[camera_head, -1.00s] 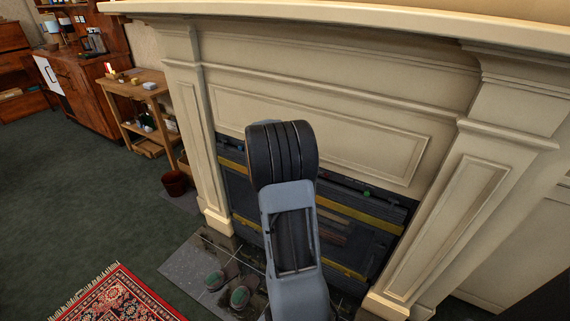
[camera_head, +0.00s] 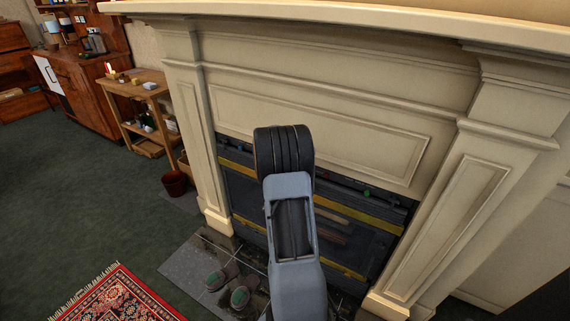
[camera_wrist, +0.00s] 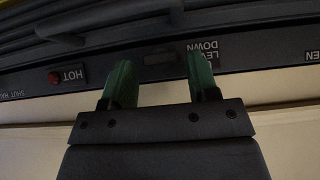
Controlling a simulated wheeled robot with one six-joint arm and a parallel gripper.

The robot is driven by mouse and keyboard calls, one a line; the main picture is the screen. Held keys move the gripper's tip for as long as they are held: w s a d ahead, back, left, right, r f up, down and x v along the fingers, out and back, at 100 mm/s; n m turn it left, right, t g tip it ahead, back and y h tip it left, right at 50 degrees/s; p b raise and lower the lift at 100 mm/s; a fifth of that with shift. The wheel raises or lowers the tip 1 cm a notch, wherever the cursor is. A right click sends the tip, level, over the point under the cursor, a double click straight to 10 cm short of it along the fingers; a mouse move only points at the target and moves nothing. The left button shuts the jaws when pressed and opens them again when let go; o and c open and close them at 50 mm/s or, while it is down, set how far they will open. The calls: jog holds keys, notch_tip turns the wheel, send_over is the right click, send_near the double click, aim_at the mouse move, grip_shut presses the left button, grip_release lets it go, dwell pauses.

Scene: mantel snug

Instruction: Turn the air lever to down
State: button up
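The dark stove front (camera_head: 345,240) with yellow bands sits inside the cream fireplace surround. A small green part (camera_head: 367,193) shows on its upper strip, right of my arm; I cannot tell if it is the air lever. In the wrist view, my gripper (camera_wrist: 160,62) has two green fingers spread apart with nothing between them. They are in front of the dark label strip (camera_wrist: 245,58), which appears upside down. A small dark slot shows between the fingertips. The right finger partly covers a label ending in "DOWN". No lever is clearly visible there. My arm hides the gripper in the head view.
A red button (camera_wrist: 54,78) beside "HOT" is on the strip's left, and dark bars run above it. The mantel shelf (camera_head: 330,18) overhangs the stove. Two dark green-topped objects (camera_head: 232,285) lie on the hearth. A rug (camera_head: 118,298) is at the lower left.

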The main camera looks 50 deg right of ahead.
jog(key=c, duration=0.7)
jog(key=shift+w+n+g+b, duration=0.1)
jog(key=shift+n+g+b, duration=0.2)
jog(key=shift+g+b, duration=0.25)
jog(key=o, duration=0.9)
jog(key=v, duration=1.4)
jog(key=shift+a+f, duration=0.1)
jog(key=shift+a, duration=0.05)
